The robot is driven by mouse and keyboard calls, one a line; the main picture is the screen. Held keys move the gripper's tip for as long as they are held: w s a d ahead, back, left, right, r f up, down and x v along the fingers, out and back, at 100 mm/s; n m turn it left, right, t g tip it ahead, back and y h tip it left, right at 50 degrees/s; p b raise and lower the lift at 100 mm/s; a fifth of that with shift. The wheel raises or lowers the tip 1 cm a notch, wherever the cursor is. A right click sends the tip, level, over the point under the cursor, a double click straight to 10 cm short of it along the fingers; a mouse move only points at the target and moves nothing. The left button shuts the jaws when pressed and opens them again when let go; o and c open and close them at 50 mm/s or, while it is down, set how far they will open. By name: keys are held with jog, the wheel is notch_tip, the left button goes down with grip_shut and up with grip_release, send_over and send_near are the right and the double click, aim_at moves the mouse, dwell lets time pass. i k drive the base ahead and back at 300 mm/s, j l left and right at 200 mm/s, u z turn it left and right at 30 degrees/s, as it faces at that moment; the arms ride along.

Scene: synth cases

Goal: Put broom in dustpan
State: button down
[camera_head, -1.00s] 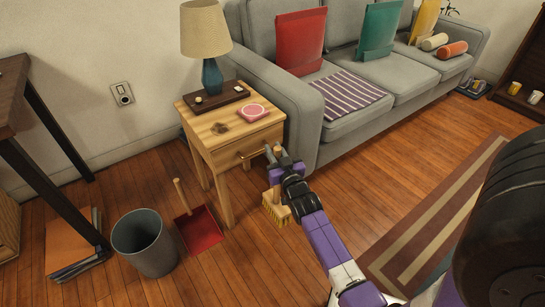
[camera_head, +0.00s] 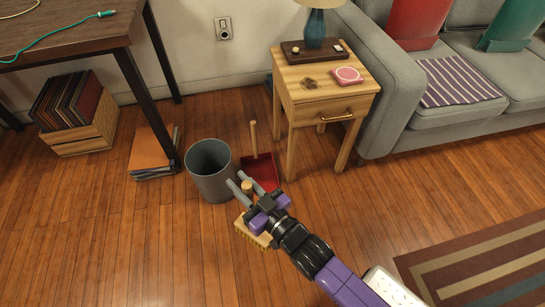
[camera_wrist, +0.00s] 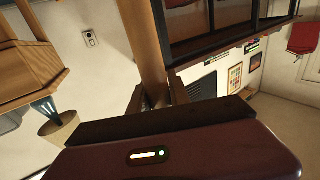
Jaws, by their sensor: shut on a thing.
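My gripper (camera_head: 240,184) is shut on the wooden handle of the broom (camera_head: 254,236). The broom's pale bristle head hangs below the gripper, just in front of the grey bin and the dustpan; whether it touches the floor I cannot tell. In the wrist view the broom handle (camera_wrist: 143,40) runs up between the fingers (camera_wrist: 155,98). The red dustpan (camera_head: 264,173) lies on the floor between the bin and the side table, its wooden handle standing upright at the back. My gripper hides the pan's front edge.
The grey bin (camera_head: 210,172) stands close left of the dustpan. The wooden side table (camera_head: 322,100) stands close on its right, with the grey sofa (camera_head: 385,105) beyond. A dark desk (camera_head: 75,45) and a record crate (camera_head: 85,135) are at left.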

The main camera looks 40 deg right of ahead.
aim_at(260, 179)
jog(key=i+l+u, duration=0.2)
jog(key=l+u, duration=0.2)
jog(key=l, duration=0.75)
jog(key=l+u, duration=0.45)
jog(key=l, duration=0.75)
